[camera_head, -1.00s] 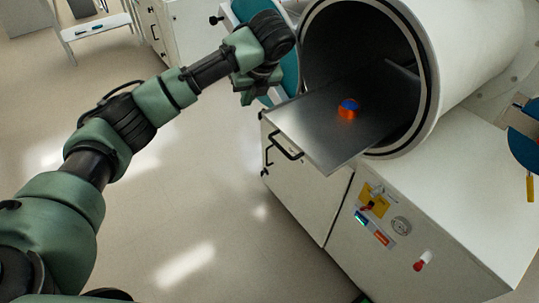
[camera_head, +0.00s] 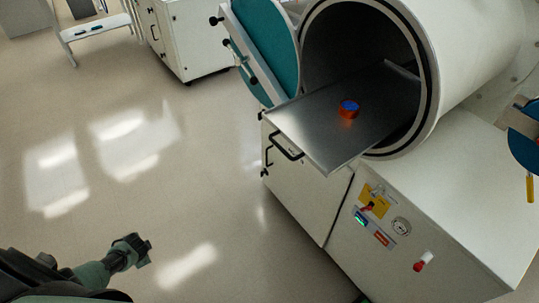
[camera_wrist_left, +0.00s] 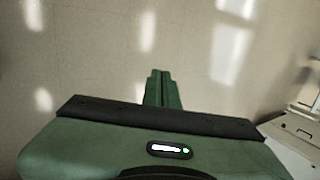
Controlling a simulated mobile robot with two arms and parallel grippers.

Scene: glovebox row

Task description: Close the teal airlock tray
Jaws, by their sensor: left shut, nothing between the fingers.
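The airlock tray (camera_head: 310,138) is a flat grey metal plate with a black handle (camera_head: 284,148) at its front edge. It sticks well out of the round white airlock chamber (camera_head: 455,60), and its rear part lies inside the opening. The teal round door (camera_head: 265,45) stands swung open to the left of the opening. A small orange and blue object (camera_head: 348,109) sits on the tray. My left gripper (camera_wrist_left: 162,90) is shut and empty in the left wrist view, over bare floor and away from the tray. My right gripper is not in view.
The white cabinet (camera_head: 400,235) under the chamber carries a gauge, a small lit panel and a red knob. A white step stool (camera_head: 95,28) and another cabinet (camera_head: 185,40) stand at the upper left. The floor (camera_head: 180,175) left of the tray is clear.

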